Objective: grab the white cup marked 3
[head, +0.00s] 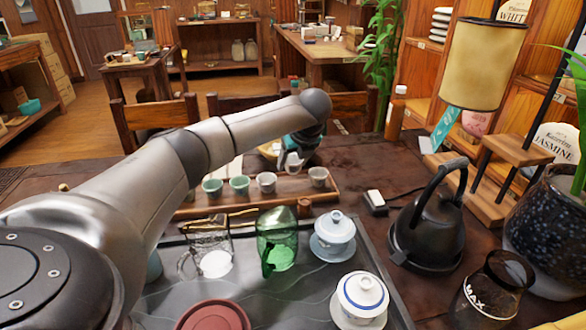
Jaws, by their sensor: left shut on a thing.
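My left arm comes in from the left and reaches over the wooden cup tray (240,205). My left gripper (293,158) is shut on a small white cup (292,166), held above the tray's back part. The gripper partly hides this cup, and I cannot read a number on it. Below, a row of small cups stands on the tray: a green cup (212,188), another green cup (239,185), a white cup (266,182) and a white cup (318,177). There is a gap between the two white ones. My right gripper is not in view.
A glass pitcher (208,245), a green glass pitcher (277,240) and two lidded white bowls (333,235) (361,298) stand on the dark tea tray (290,300). A black kettle (430,225) stands at the right. A tall lamp (482,65) rises behind it.

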